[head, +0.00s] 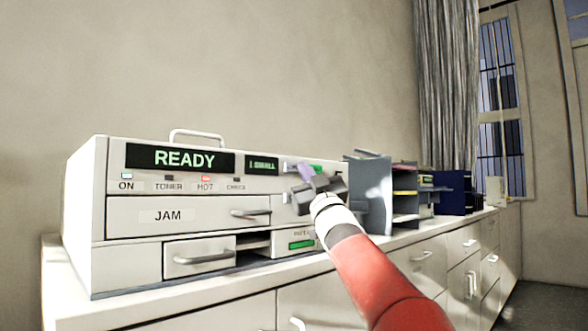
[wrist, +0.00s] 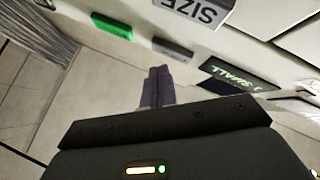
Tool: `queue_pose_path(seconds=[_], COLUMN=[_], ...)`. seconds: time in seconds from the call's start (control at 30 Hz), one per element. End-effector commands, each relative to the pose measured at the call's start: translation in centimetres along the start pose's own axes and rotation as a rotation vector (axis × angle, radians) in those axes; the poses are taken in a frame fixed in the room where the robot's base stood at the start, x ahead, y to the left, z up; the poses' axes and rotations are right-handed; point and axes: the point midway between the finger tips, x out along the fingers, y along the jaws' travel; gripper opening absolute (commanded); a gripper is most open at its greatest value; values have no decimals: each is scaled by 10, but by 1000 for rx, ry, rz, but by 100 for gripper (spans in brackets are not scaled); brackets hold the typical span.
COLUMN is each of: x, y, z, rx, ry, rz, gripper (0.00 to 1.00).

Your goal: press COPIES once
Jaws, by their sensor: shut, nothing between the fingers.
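The white copier (head: 85,215) stands on the counter in the head view. Its main display (head: 180,159) reads READY, and a smaller display (head: 262,166) reads 1 SMALL, also seen upside down in the wrist view (wrist: 240,78). My gripper (head: 304,171) is in front of the panel, right of the small display, hiding part of it. In the wrist view its fingers (wrist: 155,76) are together and empty, apart from a grey button (wrist: 173,51). A green button (wrist: 112,27) and a SIZE label (wrist: 195,11) are nearby. No COPIES label is legible.
The HOT lamp (head: 206,179) is red and the ON lamp (head: 126,176) is lit. A JAM panel (head: 168,216) and a drawer (head: 199,258) are below. A grey upright holder (head: 371,190) stands close right of my gripper. The counter (head: 175,302) runs away to the right.

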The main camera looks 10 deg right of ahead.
Motion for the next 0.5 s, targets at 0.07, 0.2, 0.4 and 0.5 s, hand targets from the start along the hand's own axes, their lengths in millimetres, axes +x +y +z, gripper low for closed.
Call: queue_pose_path(seconds=[0.07,0.2,0.4,0.5], x=[0,0,2,4], y=[0,0,-1,-3], z=[0,0,1,2], rx=[0,0,0,1], ry=[0,0,0,0], rz=[0,0,0,-1], gripper=[0,0,0,0])
